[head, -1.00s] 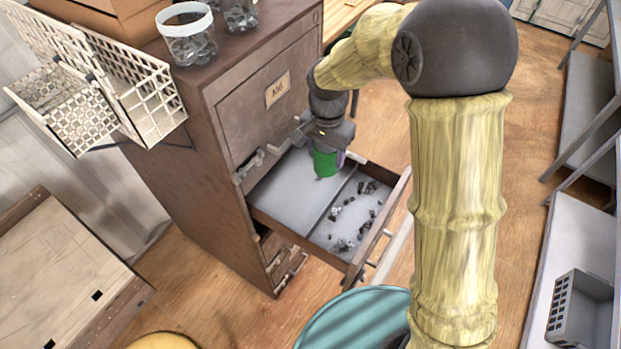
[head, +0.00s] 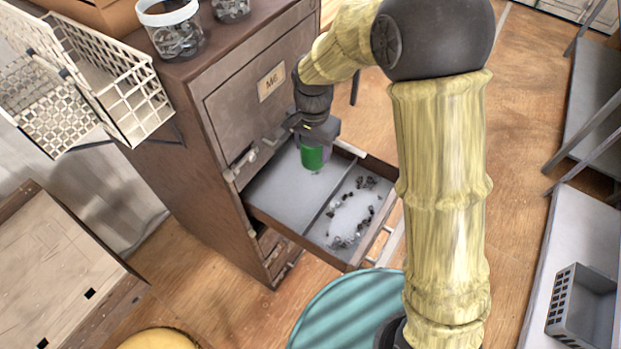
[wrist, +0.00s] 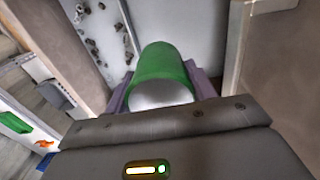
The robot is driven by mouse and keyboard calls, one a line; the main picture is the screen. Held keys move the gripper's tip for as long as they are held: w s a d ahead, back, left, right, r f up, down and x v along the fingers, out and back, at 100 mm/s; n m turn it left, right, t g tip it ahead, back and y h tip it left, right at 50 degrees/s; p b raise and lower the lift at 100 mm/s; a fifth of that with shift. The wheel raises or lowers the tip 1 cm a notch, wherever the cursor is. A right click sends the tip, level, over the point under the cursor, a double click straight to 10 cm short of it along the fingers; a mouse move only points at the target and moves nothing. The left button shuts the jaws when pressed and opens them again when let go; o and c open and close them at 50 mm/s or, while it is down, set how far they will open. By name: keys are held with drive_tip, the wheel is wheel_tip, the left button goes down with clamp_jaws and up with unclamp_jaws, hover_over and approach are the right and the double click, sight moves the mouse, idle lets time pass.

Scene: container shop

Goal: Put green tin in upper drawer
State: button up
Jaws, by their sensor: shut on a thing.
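The green tin (head: 313,157) is held in my gripper (head: 314,148), over the rear compartment of the open upper drawer (head: 280,190). In the wrist view the green tin (wrist: 163,75) sits between the purple fingers of my gripper (wrist: 160,90), its pale end toward the camera. The tin is inside the drawer's outline in the head view; I cannot tell whether it touches the drawer floor. A divider splits the drawer, and the front compartment holds several small dark bits (head: 345,240).
The brown cabinet (head: 170,185) stands left of the drawer, with glass jars (head: 172,30) on top. A white wire basket (head: 125,95) hangs at its left side. A teal round top (head: 345,310) stands below the drawer. A grey crate (head: 585,305) is at right.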

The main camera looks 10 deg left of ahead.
wheel_tip(320, 180, down, 10)
drive_tip(key=p, duration=0.1)
drive_tip(key=shift+r, duration=0.15)
drive_tip(key=shift+f+p, duration=0.6)
drive_tip(key=shift+f, duration=1.5)
drive_tip(key=shift+f, duration=0.1)
drive_tip(key=shift+f, duration=0.1)
drive_tip(key=o, duration=1.3)
